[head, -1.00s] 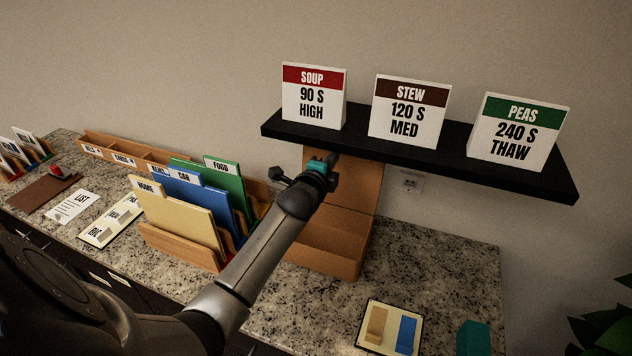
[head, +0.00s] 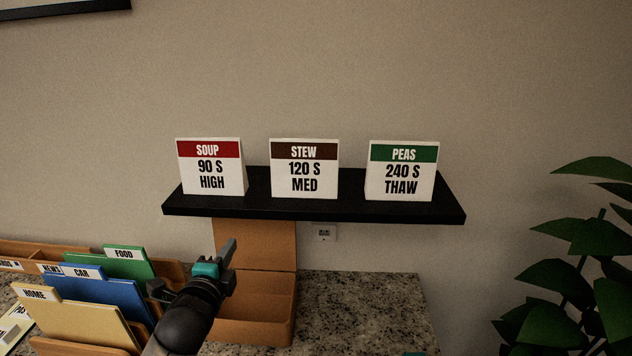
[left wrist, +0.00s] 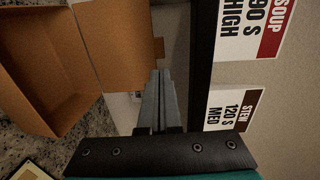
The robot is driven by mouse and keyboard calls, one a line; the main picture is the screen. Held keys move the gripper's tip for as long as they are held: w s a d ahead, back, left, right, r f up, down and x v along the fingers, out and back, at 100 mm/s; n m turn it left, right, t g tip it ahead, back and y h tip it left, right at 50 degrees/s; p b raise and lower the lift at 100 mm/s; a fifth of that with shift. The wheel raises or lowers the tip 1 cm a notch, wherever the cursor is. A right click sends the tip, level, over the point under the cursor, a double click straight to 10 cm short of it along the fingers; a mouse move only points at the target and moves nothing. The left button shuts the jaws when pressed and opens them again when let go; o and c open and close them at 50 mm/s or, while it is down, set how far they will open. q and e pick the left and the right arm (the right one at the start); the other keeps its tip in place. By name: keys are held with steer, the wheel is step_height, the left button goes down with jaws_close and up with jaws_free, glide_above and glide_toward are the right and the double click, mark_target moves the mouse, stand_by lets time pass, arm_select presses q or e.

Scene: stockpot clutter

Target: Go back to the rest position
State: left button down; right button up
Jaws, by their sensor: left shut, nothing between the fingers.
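My left gripper (head: 228,252) is in the lower left-centre of the head view, in front of the open brown box (head: 245,322) and below the black shelf (head: 315,207). In the left wrist view its fingers (left wrist: 159,100) are together with nothing between them. The box also shows in the left wrist view (left wrist: 40,80), to the left of the fingers.
On the shelf stand the SOUP card (head: 211,168), the STEW card (head: 304,168) and the PEAS card (head: 401,172). Folders (head: 95,300) stand in a wooden rack left of my arm. A leafy plant (head: 590,240) is at right.

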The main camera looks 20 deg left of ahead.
arm_select(q)
steer(key=s+d+f+n+g+h, duration=0.1)
steer(key=s+d+f+n+g, duration=0.35)
steer(key=s, duration=0.45)
steer(key=s+d+f+n+g+h, duration=0.2)
steer(key=s+d+f+n+g, duration=0.3)
steer(key=s, duration=0.4)
steer(key=s+d+f+n+g+h, duration=0.1)
steer(key=s+d+f+n+g, duration=0.25)
steer(key=s+d, duration=0.45)
step_height(320, 180, down, 30)
steer(key=s+a+b, duration=0.2)
steer(key=s+b, duration=0.1)
steer(key=b, duration=0.5)
steer(key=s+a+f+b, duration=0.1)
steer(key=s+f+b, duration=0.2)
steer(key=s+f, duration=0.4)
steer(key=s+a+f+g+b, duration=0.1)
steer(key=s+f+b, duration=0.3)
steer(key=s+f, duration=0.4)
step_height(320, 180, down, 6)
steer(key=shift+a+r+g+b, duration=0.15)
steer(key=shift+a+g+b, duration=0.05)
steer(key=shift+g+b, duration=0.1)
